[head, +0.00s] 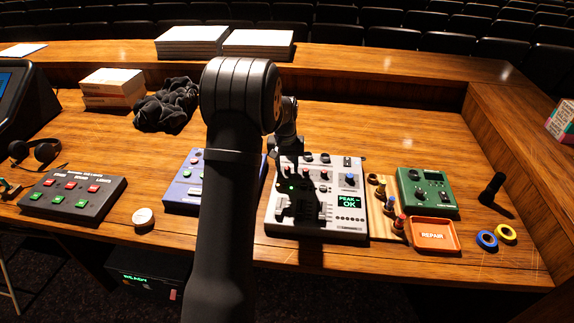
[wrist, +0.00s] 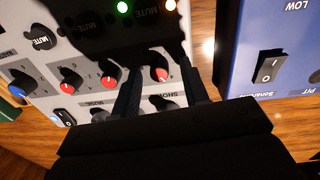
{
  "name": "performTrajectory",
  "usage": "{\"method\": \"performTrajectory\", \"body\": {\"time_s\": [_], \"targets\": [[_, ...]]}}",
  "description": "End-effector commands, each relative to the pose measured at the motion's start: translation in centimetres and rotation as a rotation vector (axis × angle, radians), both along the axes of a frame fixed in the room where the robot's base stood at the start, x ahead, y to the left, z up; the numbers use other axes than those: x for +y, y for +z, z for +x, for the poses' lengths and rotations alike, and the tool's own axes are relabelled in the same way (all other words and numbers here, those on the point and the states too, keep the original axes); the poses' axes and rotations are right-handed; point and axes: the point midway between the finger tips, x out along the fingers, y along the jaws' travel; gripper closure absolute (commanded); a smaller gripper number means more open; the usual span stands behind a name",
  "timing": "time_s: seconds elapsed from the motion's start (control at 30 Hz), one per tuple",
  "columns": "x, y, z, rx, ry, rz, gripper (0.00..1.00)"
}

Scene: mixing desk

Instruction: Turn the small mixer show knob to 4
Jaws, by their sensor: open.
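The grey mixer (head: 347,217) stands mid-desk, with a green "PEAK OK" display. In the wrist view the mixer panel (wrist: 83,52) appears upside down. A partly hidden "SHOW" label lies between my fingers. A small red-topped knob (wrist: 161,74) is beside it, between the fingertips; a dark knob (wrist: 160,102) sits closer to the palm. I cannot tell which one the label names, nor read the pointer's number. My gripper (wrist: 162,82) is open, its fingers on either side of this column of knobs. Contact cannot be told. In the head view my arm partly hides the mixer's left side.
A blue box (head: 184,193) with a rocker switch stands close left of the mixer. A green box (head: 427,190), small coloured-topped parts on a wooden board and an orange "REPAIR" tray (head: 433,249) stand to the right. The desk behind the mixer is mostly clear.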

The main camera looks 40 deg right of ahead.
Motion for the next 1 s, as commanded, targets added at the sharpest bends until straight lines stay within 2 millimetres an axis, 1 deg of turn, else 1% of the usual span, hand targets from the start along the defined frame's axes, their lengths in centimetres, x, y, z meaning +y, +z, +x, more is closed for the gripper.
{"method": "performTrajectory", "body": {"time_s": [0.07, 0.17, 0.27, 0.7, 0.8, 0.9, 1.0], "targets": [[0.0, 0.1, 0.0, 0.0, 0.0, 0.0, 0.59], [0.0, 0.8, 0.0, -0.001, 0.0, -0.001, 0.59], [0.0, 2.3, 0.1, -0.003, 0.0, -0.003, 0.59], [0.4, 12.7, 0.4, -0.002, 0.0, -0.002, 0.59], [0.4, 14.7, 0.4, -0.003, 0.0, -0.003, 0.59], [0.5, 16.0, 0.5, -0.002, 0.0, -0.002, 0.59], [0.5, 16.9, 0.5, -0.001, 0.0, -0.001, 0.59]]}}
